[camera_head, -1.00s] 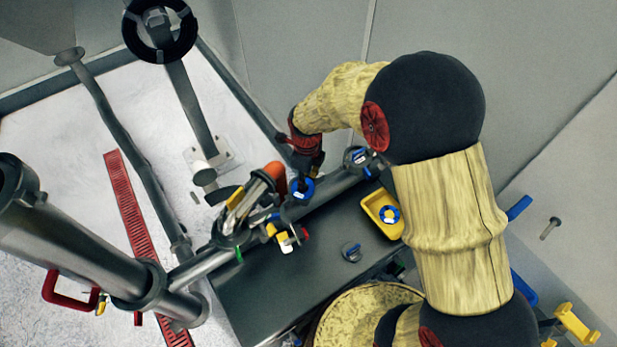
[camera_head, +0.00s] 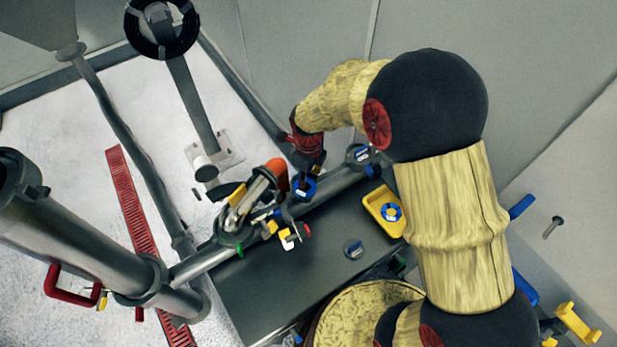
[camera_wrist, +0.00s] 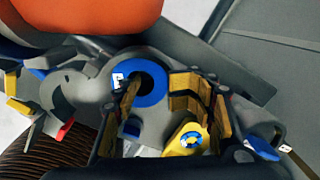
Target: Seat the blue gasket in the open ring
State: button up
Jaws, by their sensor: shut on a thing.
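A blue gasket (camera_wrist: 150,67), a ring with a dark centre and a small white label, is at my fingertips in the wrist view. My gripper (camera_wrist: 160,90) is shut on its rim, with the left finger across the dark hole and the right finger at the right edge. In the head view the gasket (camera_head: 303,194) shows just below my gripper (camera_head: 304,175), over the grey pipe. A grey surface lies behind the gasket; I cannot tell whether they touch. The clamp area (camera_head: 232,235) on the pipe is left of my gripper. I cannot clearly make out the open ring.
An orange-ended handle (camera_head: 279,172) rises close to the left of my gripper. A yellow tray (camera_head: 375,199) with a blue and white disc stands at the right on the dark table (camera_head: 300,270). A small round blue-marked part (camera_head: 353,249) lies on the table. A round fitting (camera_head: 360,157) is at right.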

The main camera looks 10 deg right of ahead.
jog(key=shift+s+f+g, duration=0.3)
jog(key=shift+s+f, duration=0.45)
jog(key=shift+s, duration=0.2)
jog(key=o, duration=0.8)
jog(key=shift+c, duration=0.2)
jog(key=shift+o, duration=1.2)
jog(key=shift+a, duration=0.15)
jog(key=o, duration=0.5)
jog(key=shift+d+r, duration=0.15)
jog(key=shift+d, duration=0.05)
jog(key=shift+c, duration=0.2)
jog(key=shift+d+r, duration=0.1)
jog(key=shift+w+r, duration=0.15)
jog(key=shift+w, duration=0.05)
jog(key=shift+r, duration=0.2)
notch_tip(320, 180, up, 7)
jog(key=shift+r, duration=0.2)
